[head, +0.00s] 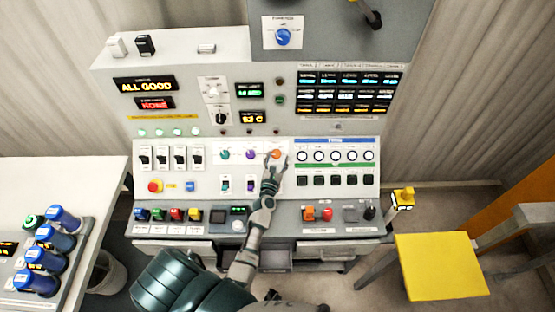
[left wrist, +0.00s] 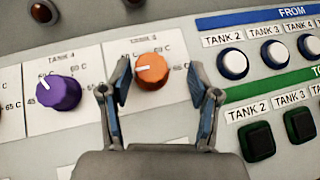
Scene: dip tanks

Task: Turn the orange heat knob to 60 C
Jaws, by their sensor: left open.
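The orange heat knob (head: 276,154) is on the sloped white panel, right of a purple knob. My left gripper (head: 274,161) is at the panel, open and empty. In the left wrist view its fingers (left wrist: 160,84) stand on either side of the knob's lower part, with visible gaps. My right gripper is not in view.
The purple knob (left wrist: 58,93) is close to the left finger. White round buttons (left wrist: 232,63) and dark square buttons (left wrist: 257,141) lie to the right. A yellow stool (head: 440,266) stands at the right, and a table with blue-capped jars (head: 64,218) at the left.

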